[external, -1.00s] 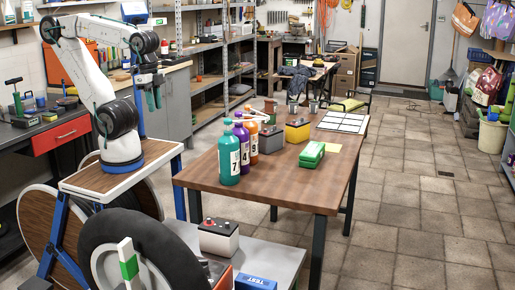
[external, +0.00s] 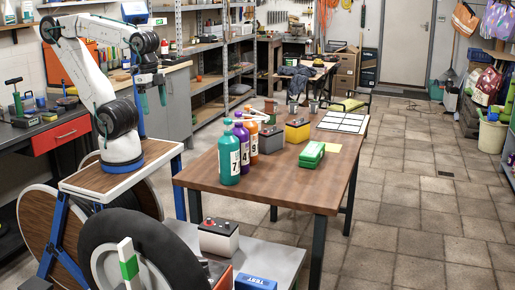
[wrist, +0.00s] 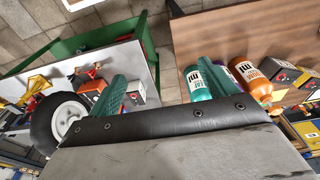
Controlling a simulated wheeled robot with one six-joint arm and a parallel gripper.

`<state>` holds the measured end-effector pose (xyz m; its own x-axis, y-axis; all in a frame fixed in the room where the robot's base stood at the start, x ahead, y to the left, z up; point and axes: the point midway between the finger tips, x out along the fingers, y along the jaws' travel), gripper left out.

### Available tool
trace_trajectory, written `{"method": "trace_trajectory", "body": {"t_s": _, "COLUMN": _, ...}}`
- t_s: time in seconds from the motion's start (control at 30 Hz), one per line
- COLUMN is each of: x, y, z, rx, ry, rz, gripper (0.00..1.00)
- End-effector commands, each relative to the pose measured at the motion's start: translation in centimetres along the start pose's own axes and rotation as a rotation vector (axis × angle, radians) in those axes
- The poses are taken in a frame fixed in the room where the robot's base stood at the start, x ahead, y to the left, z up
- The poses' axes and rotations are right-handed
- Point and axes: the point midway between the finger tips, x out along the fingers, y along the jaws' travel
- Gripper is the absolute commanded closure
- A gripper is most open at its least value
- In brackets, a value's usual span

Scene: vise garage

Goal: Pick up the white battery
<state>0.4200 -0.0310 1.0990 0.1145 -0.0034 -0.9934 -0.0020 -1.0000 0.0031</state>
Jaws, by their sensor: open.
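The white battery (external: 218,237) has a pale body, a dark top and red terminal caps. It stands upright on the low grey bench (external: 285,252) in front of the wooden table. In the wrist view, a pale block beside the left finger looks like this battery (wrist: 138,91), partly hidden. My gripper (external: 153,96) hangs fingers down, high at the left, well away from the battery. In the wrist view my gripper (wrist: 163,94) shows two green fingers spread wide, with nothing between them.
The wooden table (external: 290,180) holds several bottles, a yellow battery (external: 297,131), a grey battery and a green case (external: 312,154). A black tyre (external: 135,245) stands left of the white battery. A blue box (external: 256,283) lies in front of it. Tiled floor is clear at right.

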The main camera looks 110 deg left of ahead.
Motion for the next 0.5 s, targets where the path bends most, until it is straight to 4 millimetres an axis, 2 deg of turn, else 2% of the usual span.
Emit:
{"method": "trace_trajectory", "body": {"t_s": 0.17, "x": 0.0, "y": 0.0, "z": 0.0, "rx": 0.0, "ry": 0.001, "rz": 0.0, "gripper": 0.15}}
{"method": "trace_trajectory", "body": {"t_s": 0.27, "x": 0.5, "y": 0.4, "z": -0.9, "rx": 0.007, "ry": 0.013, "rz": 0.01, "gripper": 0.15}}
{"method": "trace_trajectory", "body": {"t_s": 0.37, "x": 1.8, "y": 1.7, "z": -3.5, "rx": 0.023, "ry": 0.054, "rz": 0.041, "gripper": 0.15}}
{"method": "trace_trajectory", "body": {"t_s": 0.5, "x": 4.9, "y": 4.9, "z": -9.1, "rx": 0.042, "ry": 0.159, "rz": 0.108, "gripper": 0.15}}
